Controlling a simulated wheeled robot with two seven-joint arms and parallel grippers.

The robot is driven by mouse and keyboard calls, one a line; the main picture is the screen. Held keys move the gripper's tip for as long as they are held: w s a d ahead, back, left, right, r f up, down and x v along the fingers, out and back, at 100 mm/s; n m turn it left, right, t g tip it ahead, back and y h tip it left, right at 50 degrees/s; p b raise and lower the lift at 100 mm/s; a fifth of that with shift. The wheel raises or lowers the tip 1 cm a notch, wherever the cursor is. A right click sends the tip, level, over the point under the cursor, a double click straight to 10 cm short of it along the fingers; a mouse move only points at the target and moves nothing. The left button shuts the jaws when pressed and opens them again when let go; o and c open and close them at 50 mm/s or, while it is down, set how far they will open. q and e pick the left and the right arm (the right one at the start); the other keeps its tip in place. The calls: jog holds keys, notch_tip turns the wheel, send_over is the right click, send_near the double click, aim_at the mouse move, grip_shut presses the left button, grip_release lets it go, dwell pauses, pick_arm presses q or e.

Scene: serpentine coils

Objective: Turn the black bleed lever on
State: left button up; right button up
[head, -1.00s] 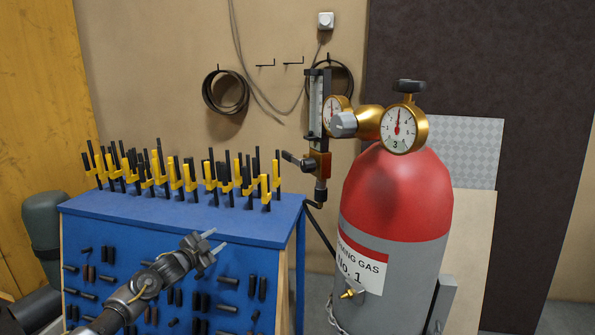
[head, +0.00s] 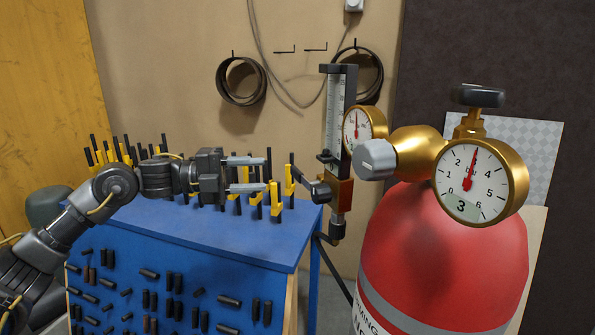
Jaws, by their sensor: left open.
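The black bleed lever (head: 318,190) sticks out to the left from the brass block (head: 341,192) at the foot of the upright flow gauge (head: 336,120), its thin end slanting up to the left. My left gripper (head: 262,174) is open and empty, with its two pale fingers pointing right towards the lever. A gap shows between the fingertips and the lever; I cannot tell their difference in depth. The gripper hides part of the yellow-and-black clamps behind it. My right gripper is not in view.
The red gas cylinder (head: 440,255) with its gold regulator (head: 415,150) and round dial (head: 480,180) stands at the right. A blue bench (head: 260,237) carries several yellow-and-black clamps (head: 276,200) below and around my left arm. Coiled hoses (head: 240,98) hang on the wall.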

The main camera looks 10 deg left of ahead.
aim_at(293, 173)
pick_arm(q)
jog(key=x, duration=0.1)
jog(key=p+x, duration=0.1)
jog(key=x, duration=0.1)
jog(key=shift+w, duration=0.4)
jog(key=p+x, duration=0.2)
jog(key=x, duration=0.1)
jog(key=shift+d+r+p, duration=0.15)
jog(key=shift+d+p, duration=0.2)
jog(key=x, duration=0.2)
jog(key=p+x, duration=0.1)
jog(key=shift+w+d+f, duration=0.2)
jog(key=shift+d+f, duration=0.05)
jog(key=shift+d, duration=0.1)
jog(key=shift+w+d+f+p, duration=0.1)
jog(key=shift+w+d+p, duration=0.05)
jog(key=shift+d+p, duration=0.15)
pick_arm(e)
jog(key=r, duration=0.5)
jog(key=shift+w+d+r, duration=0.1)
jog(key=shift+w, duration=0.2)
pick_arm(q)
jog(key=shift+a, duration=0.15)
